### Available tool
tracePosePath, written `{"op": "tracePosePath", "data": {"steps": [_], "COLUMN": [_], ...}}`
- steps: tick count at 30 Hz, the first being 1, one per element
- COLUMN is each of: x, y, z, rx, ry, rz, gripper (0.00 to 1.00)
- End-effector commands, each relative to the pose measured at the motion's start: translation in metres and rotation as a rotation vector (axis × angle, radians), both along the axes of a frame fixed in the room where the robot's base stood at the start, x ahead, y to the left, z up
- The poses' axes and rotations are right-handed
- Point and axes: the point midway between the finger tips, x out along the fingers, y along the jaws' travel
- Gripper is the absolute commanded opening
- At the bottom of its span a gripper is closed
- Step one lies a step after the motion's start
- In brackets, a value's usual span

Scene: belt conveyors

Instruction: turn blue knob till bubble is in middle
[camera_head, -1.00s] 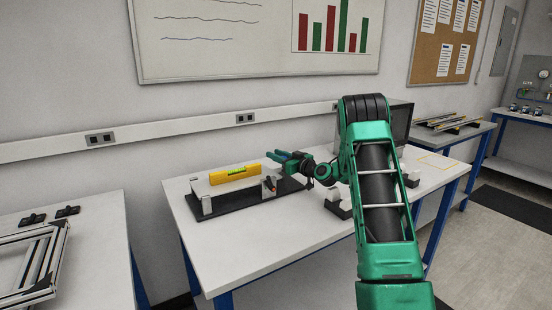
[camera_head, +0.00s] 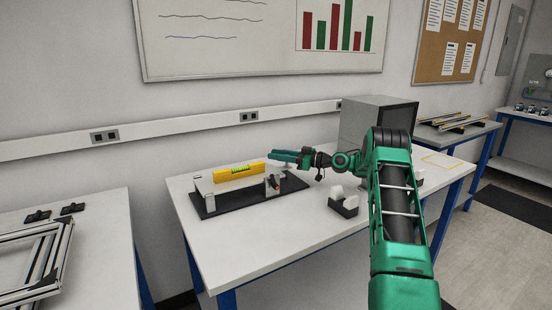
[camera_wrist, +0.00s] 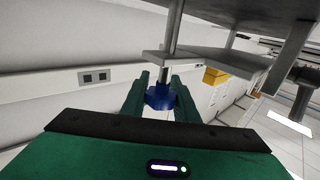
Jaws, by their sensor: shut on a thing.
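The yellow spirit level (camera_head: 222,174) lies along the top of a white beam on a black base plate (camera_head: 212,209). Its green vial (camera_head: 241,168) faces me, but the bubble is too small to place. My gripper (camera_head: 280,156) is at the right end of this rig, at about the level's height. In the wrist view the blue knob (camera_wrist: 160,97) sits between the two green fingers of my gripper (camera_wrist: 158,88), which are shut on it. A thin metal rod (camera_wrist: 171,45) rises from the knob. In the head view the gripper hides the knob.
A black holder with white blocks (camera_head: 344,204) and a grey box-shaped machine (camera_head: 370,125) are to the right. The front of the white table (camera_head: 255,245) is clear.

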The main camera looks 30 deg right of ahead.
Motion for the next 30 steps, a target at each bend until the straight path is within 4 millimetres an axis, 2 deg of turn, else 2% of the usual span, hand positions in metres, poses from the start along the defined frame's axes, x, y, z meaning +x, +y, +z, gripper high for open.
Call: {"op": "tracePosePath", "data": {"steps": [11,12,13,14,24,30], "x": [0.002,0.002,0.002,0.002,0.001,0.002], "y": [-0.004,-0.004,-0.004,-0.003,-0.001,-0.002], "z": [0.002,0.002,0.002,0.002,0.004,0.026], "rx": [-0.003,-0.003,-0.003,-0.003,-0.002,-0.003], "ry": [-0.004,-0.004,-0.004,-0.004,-0.003,-0.006], "rz": [-0.008,-0.009,-0.008,-0.007,-0.002,-0.003], "gripper": [0.05,0.37,0.44,0.46,0.46,0.46]}}
